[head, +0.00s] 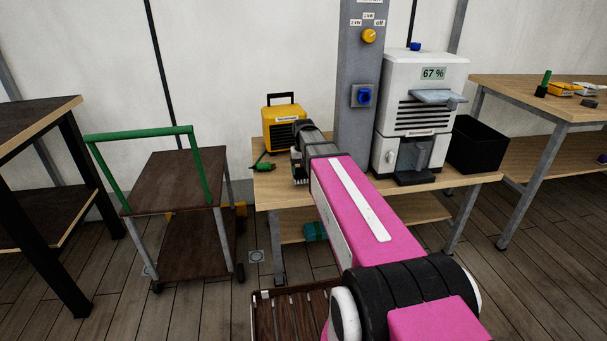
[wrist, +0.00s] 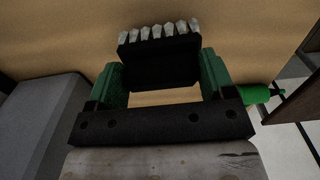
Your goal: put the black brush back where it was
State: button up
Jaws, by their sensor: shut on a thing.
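The black brush (wrist: 160,68) is between the two green fingers of my gripper (wrist: 162,78) in the wrist view, with its pale bristles pointing away from the palm. My gripper is shut on it. In the head view my gripper (head: 299,167) is over the left end of the wooden workbench (head: 440,183), and the bristles show small and pale at its lower end. The bench top lies beyond the brush in the wrist view. I cannot tell whether the bristles touch the bench.
A green-handled tool (head: 262,167) lies left of my gripper at the bench edge. A yellow box (head: 284,128) stands behind, and a grey pillar (head: 361,100) and white coffee machine (head: 420,100) stand right. A cart (head: 175,180) with a green handle stands left.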

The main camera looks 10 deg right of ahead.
jog(key=shift+f, duration=1)
jog(key=shift+f, duration=0.1)
jog(key=o, duration=1.1)
jog(key=shift+c, duration=0.2)
notch_tip(320, 180, up, 12)
jog(key=shift+f, duration=0.1)
jog(key=s+f, duration=2)
jog(key=s, duration=0.1)
jog(key=shift+f, duration=0.3)
